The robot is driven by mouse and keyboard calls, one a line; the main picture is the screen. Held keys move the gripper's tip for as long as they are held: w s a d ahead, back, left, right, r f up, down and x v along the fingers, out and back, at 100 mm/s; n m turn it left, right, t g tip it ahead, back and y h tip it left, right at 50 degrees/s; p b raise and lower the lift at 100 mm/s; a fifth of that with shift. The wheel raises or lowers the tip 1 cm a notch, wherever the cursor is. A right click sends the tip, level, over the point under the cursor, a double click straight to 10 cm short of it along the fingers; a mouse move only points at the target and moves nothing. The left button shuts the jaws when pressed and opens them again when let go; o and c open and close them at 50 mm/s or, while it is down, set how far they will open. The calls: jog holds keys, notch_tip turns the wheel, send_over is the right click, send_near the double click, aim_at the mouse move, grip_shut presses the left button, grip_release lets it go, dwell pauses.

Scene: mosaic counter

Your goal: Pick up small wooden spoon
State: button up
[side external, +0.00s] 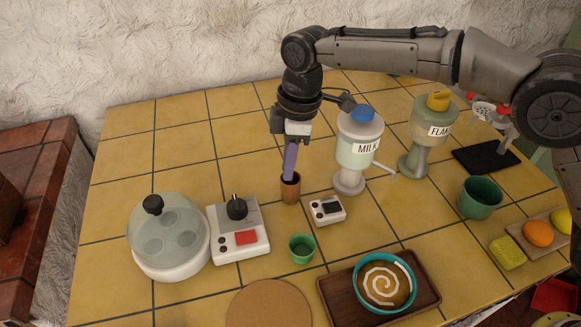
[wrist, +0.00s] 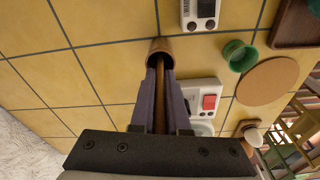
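The small wooden spoon shows in the wrist view as a brown handle (wrist: 160,90) between my two purple fingers. Its lower end is hidden inside a brown cup (side external: 289,191), which also shows in the wrist view (wrist: 160,46). My gripper (side external: 289,176) points down with its fingertips at the cup's mouth. In the wrist view my gripper (wrist: 161,72) has its fingers close together on both sides of the handle, and they look shut on it. In the side view the fingers hide the spoon.
A white machine with a red button (side external: 240,240) is at left, and a green cup (side external: 302,249) in front. Open tiles (side external: 180,130) lie behind and left.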

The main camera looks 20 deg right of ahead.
grip_shut()
jog(key=shift+r, duration=0.1)
jog(key=shift+w+r, duration=0.1)
jog(key=shift+r, duration=4.8)
